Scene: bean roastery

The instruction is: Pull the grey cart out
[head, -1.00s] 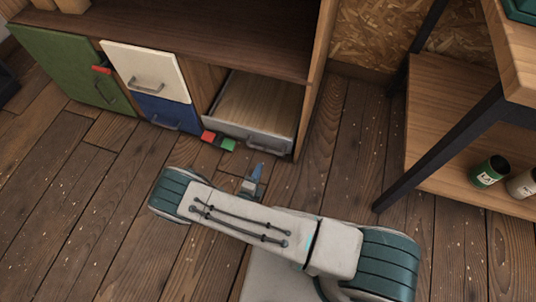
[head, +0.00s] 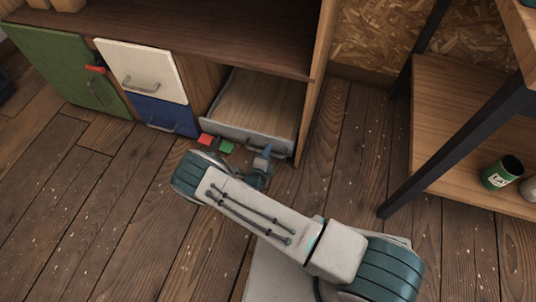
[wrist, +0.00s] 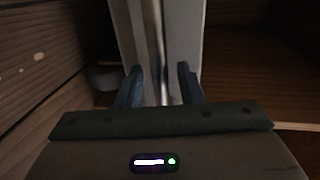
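The grey cart (head: 236,134) is a low, open-topped box with a pale wood-look floor, in the right-hand bay at the bottom of the cabinet. Its grey front carries a metal handle, partly hidden by my gripper (head: 264,161). My gripper is close in front of the cart's right half. In the wrist view my gripper (wrist: 161,76) has its two blue fingers apart. The pale grey front of the cart (wrist: 186,35) fills the space ahead, with a thin metal bar lined up between the fingers. I cannot tell whether they touch it.
A red block (head: 206,139) and a green block (head: 226,147) are at the cart's front left. Left are a blue drawer (head: 163,115), a cream drawer (head: 140,68) and a green door (head: 60,68). A dark-legged shelf (head: 470,130) stands right; floor between is clear.

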